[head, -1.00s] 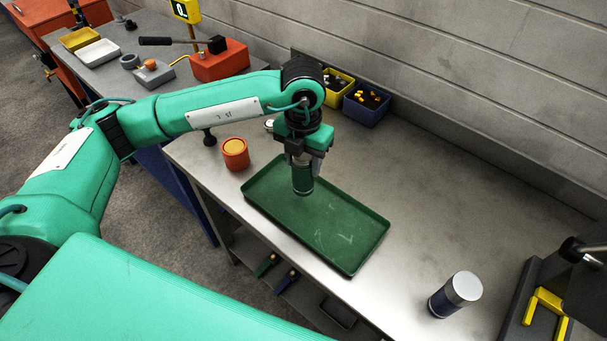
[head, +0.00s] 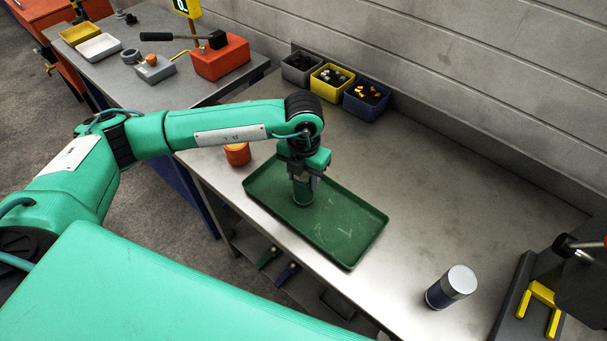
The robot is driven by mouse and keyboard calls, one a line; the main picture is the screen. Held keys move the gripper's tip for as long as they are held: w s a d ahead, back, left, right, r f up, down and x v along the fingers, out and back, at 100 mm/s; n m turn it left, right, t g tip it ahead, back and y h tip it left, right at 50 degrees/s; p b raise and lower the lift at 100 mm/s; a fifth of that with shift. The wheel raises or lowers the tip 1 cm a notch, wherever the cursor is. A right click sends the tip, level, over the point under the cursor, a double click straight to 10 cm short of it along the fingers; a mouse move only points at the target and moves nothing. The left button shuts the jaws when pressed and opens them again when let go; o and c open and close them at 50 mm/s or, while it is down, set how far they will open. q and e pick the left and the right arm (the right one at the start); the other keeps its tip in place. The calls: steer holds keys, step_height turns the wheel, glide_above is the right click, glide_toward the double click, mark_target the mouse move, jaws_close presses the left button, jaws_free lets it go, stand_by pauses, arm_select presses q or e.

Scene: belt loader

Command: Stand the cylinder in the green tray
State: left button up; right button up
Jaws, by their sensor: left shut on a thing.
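The green tray (head: 345,225) lies on the metal bench, its long side running from upper left to lower right. My left gripper (head: 302,180) points down over the left half of the tray. It is shut on a dark green cylinder (head: 303,194), held upright. The cylinder's lower end is at or very near the tray floor; I cannot tell whether it touches. The gripper hides the cylinder's top. My right gripper is not in view.
A dark blue can with a silver lid (head: 451,287) stands right of the tray. An orange round container (head: 238,155) is behind my left arm. Grey, yellow (head: 331,83) and blue bins (head: 366,98) line the wall. The bench between tray and wall is clear.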

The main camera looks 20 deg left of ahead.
arm_select(q)
steer(key=o, duration=1.5)
steer(key=shift+c, duration=0.2)
steer(key=shift+r+p, duration=0.25)
steer(key=shift+p, duration=0.1)
step_height(320, 180, up, 10)
steer(key=b, duration=0.4)
steer(key=shift+r, duration=0.9)
steer(key=shift+s+f, duration=0.1)
